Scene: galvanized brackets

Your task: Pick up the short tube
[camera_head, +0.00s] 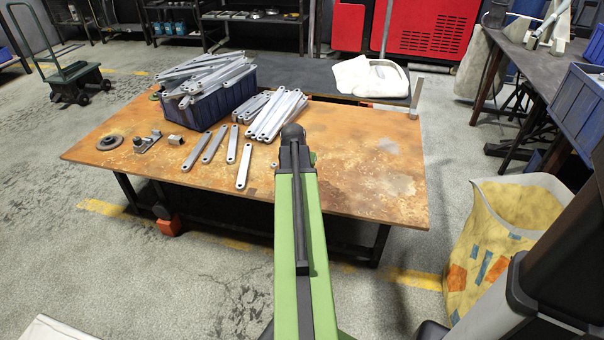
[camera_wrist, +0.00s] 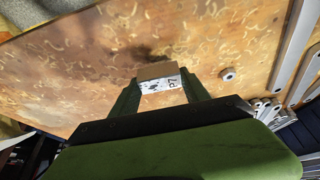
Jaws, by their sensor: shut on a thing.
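My gripper (camera_wrist: 160,90) is shut on a small brown box (camera_wrist: 157,70) with a white printed side, held between its fingertips over the rusty tabletop. A dark shadow lies on the table just beyond the box; I cannot tell its exact height. A short grey tube (camera_wrist: 228,74), seen as a small ring, stands on the table to the right of the fingers, apart from them. In the head view a small grey piece that looks like the tube (camera_head: 273,165) shows just left of my arm. There my arm hides the fingers and the box.
The rusty table (camera_head: 350,185) is clear on its right side. Loose flat brackets (camera_head: 243,166) and a bracket pile (camera_head: 275,115) lie left of my arm. A blue crate (camera_head: 215,110) full of brackets stands behind. A flanged disc (camera_head: 110,142) lies far left.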

